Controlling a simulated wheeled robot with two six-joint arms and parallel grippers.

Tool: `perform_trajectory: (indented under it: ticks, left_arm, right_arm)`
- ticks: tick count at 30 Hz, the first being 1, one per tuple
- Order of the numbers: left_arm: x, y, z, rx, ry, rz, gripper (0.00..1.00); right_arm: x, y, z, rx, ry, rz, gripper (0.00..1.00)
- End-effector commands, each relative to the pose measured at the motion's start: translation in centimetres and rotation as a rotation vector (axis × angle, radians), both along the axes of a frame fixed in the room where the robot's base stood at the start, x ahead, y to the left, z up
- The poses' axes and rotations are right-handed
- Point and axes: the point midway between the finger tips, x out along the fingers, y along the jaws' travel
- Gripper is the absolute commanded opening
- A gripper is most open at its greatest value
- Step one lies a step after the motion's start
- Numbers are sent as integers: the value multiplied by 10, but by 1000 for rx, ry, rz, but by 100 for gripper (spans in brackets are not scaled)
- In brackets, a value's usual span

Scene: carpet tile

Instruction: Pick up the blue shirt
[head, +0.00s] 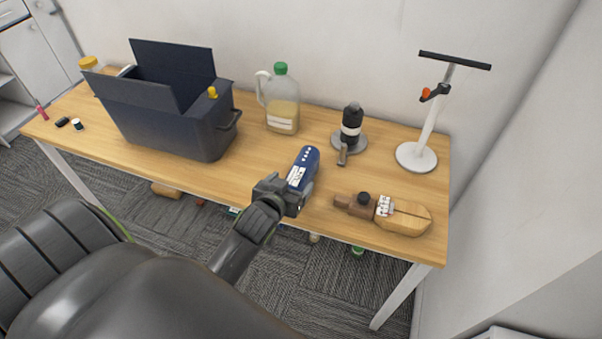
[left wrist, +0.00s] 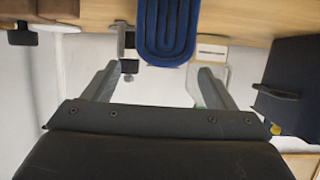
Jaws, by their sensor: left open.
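No clear shirt shows in either view. The only blue thing near my left gripper is a long, rounded blue item (head: 309,157) with white marks and a white label, at the table's front middle. In the left wrist view a blue ridged, rounded item (left wrist: 167,30) lies ahead, between the lines of the two fingers and beyond their tips. I cannot tell if it is folded cloth. My left gripper (head: 284,191) is open and overlaps the near end of the blue item in the head view; in the wrist view (left wrist: 160,72) nothing is between its fingers. My right gripper is not in view.
On the wooden table (head: 262,160) stand a dark open box (head: 185,125), a green-capped jug (head: 282,108), a black bottle (head: 351,125) and a white stand (head: 416,155). A brown wooden item (head: 405,218) lies front right. The wall is close behind.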

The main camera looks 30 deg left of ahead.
Motion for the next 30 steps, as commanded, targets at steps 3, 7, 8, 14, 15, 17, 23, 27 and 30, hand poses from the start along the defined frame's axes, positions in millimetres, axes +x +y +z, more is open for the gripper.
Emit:
perform_trajectory:
  ticks: [3, 7, 8, 14, 15, 17, 23, 27, 30]
  left_arm:
    - [5, 1, -1, 0, 0, 0, 78]
    - [19, 5, -3, 2, -1, -1, 78]
    - [23, 6, -4, 1, 0, 0, 78]
    - [43, 11, -14, 1, 0, 0, 78]
    - [45, 12, -15, 1, 0, 0, 78]
    - [47, 12, -17, 1, 0, 0, 78]
    - [49, 12, -17, 0, 0, -1, 78]
    - [49, 12, -17, 0, 0, -1, 69]
    - [49, 12, -17, 0, 0, -1, 56]
  right_arm:
    - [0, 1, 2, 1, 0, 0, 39]
    - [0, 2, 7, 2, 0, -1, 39]
    - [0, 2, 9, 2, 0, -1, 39]
    - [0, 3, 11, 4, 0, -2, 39]
    - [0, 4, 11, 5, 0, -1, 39]
    - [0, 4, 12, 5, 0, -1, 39]
    - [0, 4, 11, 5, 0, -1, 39]
    - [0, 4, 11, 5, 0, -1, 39]
    - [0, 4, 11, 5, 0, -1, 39]
